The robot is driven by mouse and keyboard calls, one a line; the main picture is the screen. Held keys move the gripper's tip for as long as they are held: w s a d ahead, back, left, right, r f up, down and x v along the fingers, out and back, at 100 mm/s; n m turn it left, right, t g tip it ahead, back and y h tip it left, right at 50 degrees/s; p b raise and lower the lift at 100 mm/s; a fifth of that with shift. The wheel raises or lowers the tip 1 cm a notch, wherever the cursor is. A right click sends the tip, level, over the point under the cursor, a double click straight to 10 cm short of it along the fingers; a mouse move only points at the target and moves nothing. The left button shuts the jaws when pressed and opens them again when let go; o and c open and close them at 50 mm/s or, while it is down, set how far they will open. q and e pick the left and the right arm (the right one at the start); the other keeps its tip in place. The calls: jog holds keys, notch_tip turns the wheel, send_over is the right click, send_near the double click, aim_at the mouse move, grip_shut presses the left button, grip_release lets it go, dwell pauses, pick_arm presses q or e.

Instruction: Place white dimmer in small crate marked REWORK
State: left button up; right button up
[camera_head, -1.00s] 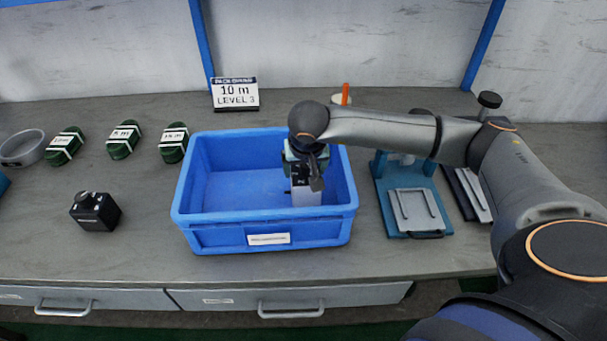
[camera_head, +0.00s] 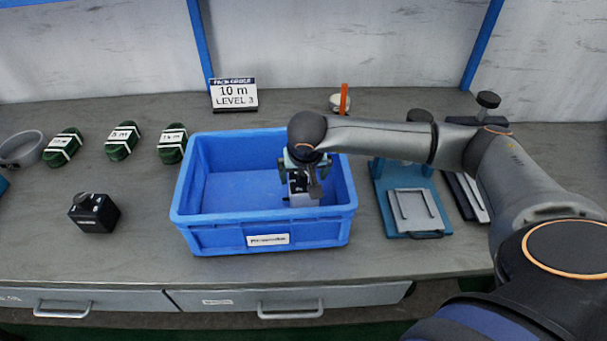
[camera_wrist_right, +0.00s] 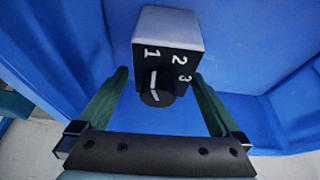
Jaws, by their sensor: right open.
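The white dimmer (camera_head: 304,200) stands inside the blue crate (camera_head: 203,237), toward its right side. In the right wrist view the dimmer (camera_wrist_right: 168,30) shows a white side and a black face with a round knob and the numbers 1, 2 and 3. My right gripper (camera_head: 300,170) is over the dimmer inside the crate. In the wrist view its green fingers (camera_wrist_right: 158,80) are spread, one on each side of the dimmer, with gaps between. The crate's front label (camera_head: 268,240) is too blurred to read. My left gripper is not in view.
A black dimmer-like box (camera_head: 94,212) stands left of the crate. Several green banded coils (camera_head: 122,140) lie behind it. A sign (camera_head: 234,95) reads 10 m LEVEL 3. A teal fixture (camera_head: 412,205) stands close to the crate's right.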

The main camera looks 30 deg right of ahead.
jog(key=v, duration=1.2)
